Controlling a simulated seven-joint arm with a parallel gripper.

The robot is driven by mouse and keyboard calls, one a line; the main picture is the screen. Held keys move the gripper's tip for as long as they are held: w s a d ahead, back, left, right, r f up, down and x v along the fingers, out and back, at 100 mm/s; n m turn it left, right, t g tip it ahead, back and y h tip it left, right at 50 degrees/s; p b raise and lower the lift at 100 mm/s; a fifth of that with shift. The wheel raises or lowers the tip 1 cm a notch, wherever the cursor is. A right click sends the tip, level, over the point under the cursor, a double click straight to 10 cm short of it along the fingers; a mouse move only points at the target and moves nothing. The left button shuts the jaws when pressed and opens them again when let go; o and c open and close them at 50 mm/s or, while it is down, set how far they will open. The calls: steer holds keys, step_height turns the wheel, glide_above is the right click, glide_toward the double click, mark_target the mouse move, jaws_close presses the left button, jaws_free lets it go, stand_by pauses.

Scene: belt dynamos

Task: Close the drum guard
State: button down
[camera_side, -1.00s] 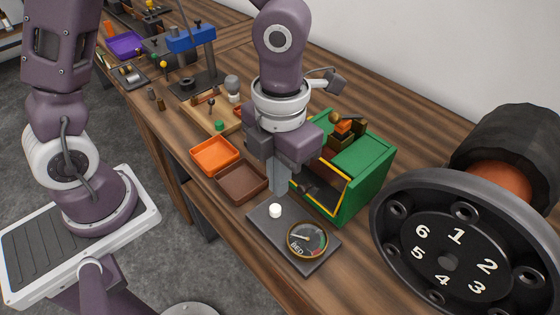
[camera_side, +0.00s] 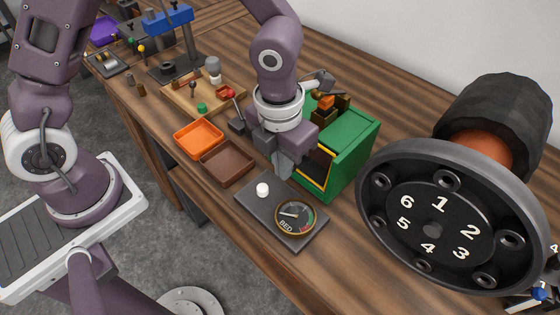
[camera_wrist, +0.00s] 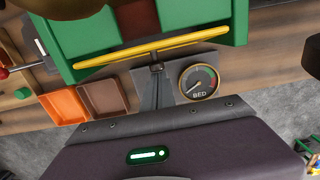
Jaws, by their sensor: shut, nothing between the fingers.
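The green machine housing (camera_side: 352,150) stands on the bench with an open, dark front. A yellow-edged panel, seemingly the drum guard (camera_side: 317,166), is at that front. In the wrist view its yellow edge (camera_wrist: 160,47) runs slightly tilted across the green housing (camera_wrist: 85,35). My gripper (camera_side: 284,172) is shut and empty, pointing down just in front of the guard. In the wrist view the fingertips (camera_wrist: 157,70) are close below the yellow edge; I cannot tell whether they touch it. My gripper hides part of the guard in the side view.
A dark plate (camera_side: 262,208) with a white button and a "BED" dial (camera_side: 295,217) lies in front of the housing. Orange (camera_side: 198,138) and brown (camera_side: 227,162) trays are to the left. A large numbered wheel (camera_side: 450,225) fills the right foreground.

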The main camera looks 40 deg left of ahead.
steer(key=shift+w+f, duration=0.3)
steer(key=shift+f, duration=0.05)
steer(key=shift+s, duration=0.1)
steer(key=s, duration=0.1)
steer(key=s+r, duration=0.1)
steer(key=s, duration=0.2)
steer(key=shift+r, duration=0.3)
step_height(320, 180, up, 9)
steer(key=s+t, duration=0.1)
steer(key=s, duration=0.1)
steer(key=f, duration=0.3)
steer(key=w+f, duration=0.1)
steer(key=f, duration=0.5)
steer(key=shift+w, duration=0.25)
steer(key=w, duration=0.1)
steer(key=w+f, duration=0.1)
steer(key=w, duration=0.1)
steer(key=shift+w, duration=0.65)
